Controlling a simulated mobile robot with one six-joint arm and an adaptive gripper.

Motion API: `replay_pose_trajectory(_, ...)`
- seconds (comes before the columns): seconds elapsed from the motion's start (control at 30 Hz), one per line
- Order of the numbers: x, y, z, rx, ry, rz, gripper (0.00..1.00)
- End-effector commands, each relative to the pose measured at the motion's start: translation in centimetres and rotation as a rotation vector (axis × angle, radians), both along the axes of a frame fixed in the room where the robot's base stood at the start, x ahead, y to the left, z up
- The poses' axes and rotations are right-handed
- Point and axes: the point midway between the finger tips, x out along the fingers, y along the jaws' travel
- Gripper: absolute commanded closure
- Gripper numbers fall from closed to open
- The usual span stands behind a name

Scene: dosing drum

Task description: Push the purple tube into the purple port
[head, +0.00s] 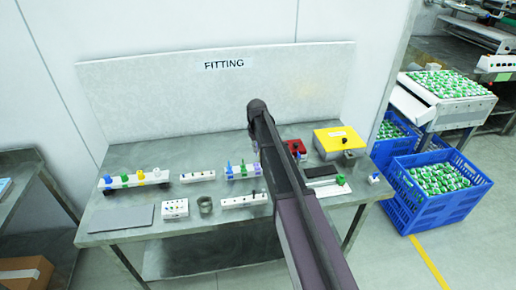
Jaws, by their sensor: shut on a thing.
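My own dark arm reaches over the bench from the lower right, and its far end hides part of the bench behind it. My gripper is not visible, so what it holds cannot be seen. A white block (174,209) with small coloured spots sits at the front left. The purple port cannot be made out at this size.
The metal bench (135,222) also carries a rack of coloured fittings (137,180), a grey cup (205,204), a strip with dark pegs (243,201), a red box (294,147) and a yellow-topped box (339,140). Blue crates (408,203) stand at right. A back panel (160,95) bounds the bench.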

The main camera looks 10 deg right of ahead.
Motion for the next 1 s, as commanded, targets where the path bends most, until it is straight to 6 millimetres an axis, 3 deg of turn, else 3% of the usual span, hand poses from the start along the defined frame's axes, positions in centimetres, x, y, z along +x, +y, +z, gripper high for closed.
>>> replay_pose_trajectory(0.6,0.0,-0.1,-4.1,0.000,0.000,-0.001,1.00)
replay_pose_trajectory(1.0,0.0,-0.1,-5.2,0.000,0.000,-0.002,1.00)
